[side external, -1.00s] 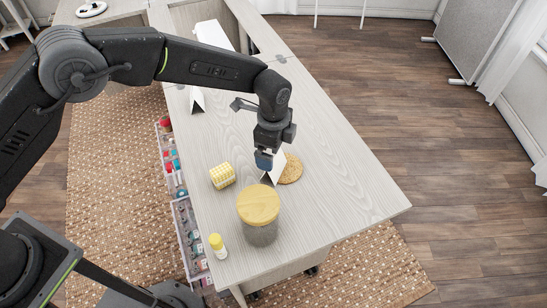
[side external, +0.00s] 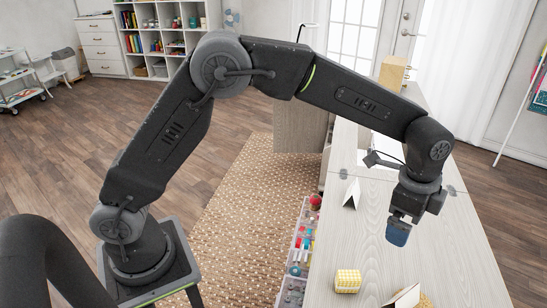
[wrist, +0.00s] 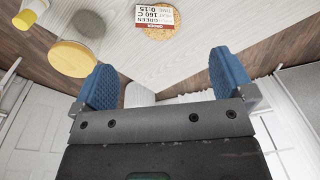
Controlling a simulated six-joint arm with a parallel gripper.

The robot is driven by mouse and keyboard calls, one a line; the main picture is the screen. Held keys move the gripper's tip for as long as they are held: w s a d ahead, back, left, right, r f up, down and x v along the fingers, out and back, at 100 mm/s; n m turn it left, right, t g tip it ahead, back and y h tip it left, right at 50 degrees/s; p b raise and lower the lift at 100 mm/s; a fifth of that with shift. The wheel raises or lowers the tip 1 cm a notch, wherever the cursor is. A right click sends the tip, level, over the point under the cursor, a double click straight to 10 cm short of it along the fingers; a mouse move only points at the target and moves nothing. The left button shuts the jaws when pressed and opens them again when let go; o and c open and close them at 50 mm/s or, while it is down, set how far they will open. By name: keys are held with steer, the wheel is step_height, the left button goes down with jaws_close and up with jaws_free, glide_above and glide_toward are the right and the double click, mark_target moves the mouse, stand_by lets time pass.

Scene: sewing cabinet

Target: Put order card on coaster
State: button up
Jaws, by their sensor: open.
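The order card (wrist: 155,18) is a white folded card with a red strip and printed text. In the wrist view it overlaps the round tan cork coaster (wrist: 166,38). In the side view the card (side external: 405,297) stands like a tent at the bottom edge, with part of the coaster (side external: 424,302) showing to its right. Whether its whole base rests on the coaster is hard to tell. My gripper (side external: 397,233) is above the table, apart from the card. Its blue fingers (wrist: 166,78) are spread with nothing between them.
A yellow checked block (side external: 347,281) sits left of the card. Another white tent card (side external: 351,193) stands farther back. In the wrist view a yellow-lidded jar (wrist: 72,58) and a small bottle (wrist: 28,12) stand nearby. Open drawers (side external: 298,245) line the left side.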

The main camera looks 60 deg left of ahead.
steer(key=s+a+r+n+t, duration=0.3)
steer(key=s+a+r+n, duration=0.5)
steer(key=s+a+r, duration=0.5)
steer(key=s+a+f+n+t, duration=0.1)
steer(key=s+a+n, duration=0.5)
steer(key=s, duration=0.6)
steer(key=shift+s+a+f+n+t, duration=0.3)
steer(key=shift+s+a+f, duration=0.1)
steer(key=shift+a+f, duration=0.25)
